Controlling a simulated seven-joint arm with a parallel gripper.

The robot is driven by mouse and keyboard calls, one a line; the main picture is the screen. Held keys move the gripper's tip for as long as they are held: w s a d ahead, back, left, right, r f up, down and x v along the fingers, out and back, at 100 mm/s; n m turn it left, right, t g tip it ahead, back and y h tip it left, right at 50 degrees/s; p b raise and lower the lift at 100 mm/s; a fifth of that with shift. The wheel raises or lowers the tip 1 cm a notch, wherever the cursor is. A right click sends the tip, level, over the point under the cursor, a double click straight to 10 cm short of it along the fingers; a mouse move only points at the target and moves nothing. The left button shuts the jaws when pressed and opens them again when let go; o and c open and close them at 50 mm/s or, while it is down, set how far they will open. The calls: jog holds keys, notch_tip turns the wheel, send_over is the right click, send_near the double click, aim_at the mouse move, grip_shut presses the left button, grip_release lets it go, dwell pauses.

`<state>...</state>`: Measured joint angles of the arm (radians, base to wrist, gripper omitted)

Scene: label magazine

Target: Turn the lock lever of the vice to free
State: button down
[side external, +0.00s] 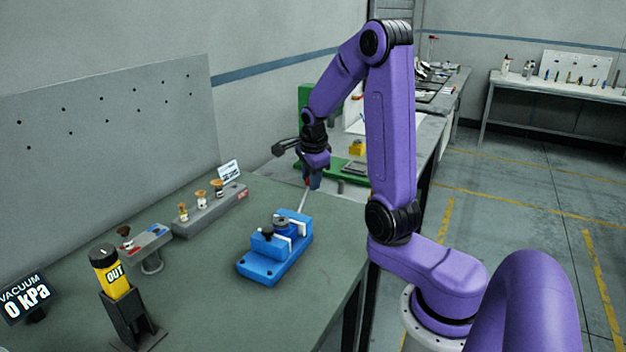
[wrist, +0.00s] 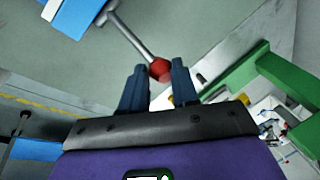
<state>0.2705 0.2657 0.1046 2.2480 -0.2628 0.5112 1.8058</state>
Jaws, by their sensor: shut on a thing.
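The blue vice (side external: 275,255) sits on the green-grey bench, with a dark round part and pale jaw faces on top. Its lock lever (side external: 304,198) is a thin metal rod rising from the vice's far end toward my gripper. In the wrist view the lever's rod (wrist: 132,38) runs from the blue vice body (wrist: 72,12) at the upper left to a red ball knob (wrist: 160,70). My gripper (side external: 313,184) is shut on this knob, which shows between the two dark fingertips (wrist: 158,68). In the side view the fingers mostly hide the knob.
Left of the vice stand a grey rack (side external: 210,212) with several small stamp-like pieces, another small stand (side external: 150,255), a yellow "OUT" piece (side external: 108,270) in a black holder, and a vacuum display (side external: 27,298) reading 0 kPa. Green equipment (side external: 342,178) stands behind my gripper. The bench front is clear.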

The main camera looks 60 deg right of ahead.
jog(key=shift+w+a+r, duration=0.1)
jog(key=shift+a+r, duration=0.2)
jog(key=shift+a, duration=0.85)
jog(key=c, duration=0.8)
grip_release()
jog(key=shift+a, duration=0.1)
jog(key=shift+c, duration=0.2)
jog(key=shift+d, duration=0.2)
jog(key=shift+r, duration=0.15)
jog(key=v, duration=1.7)
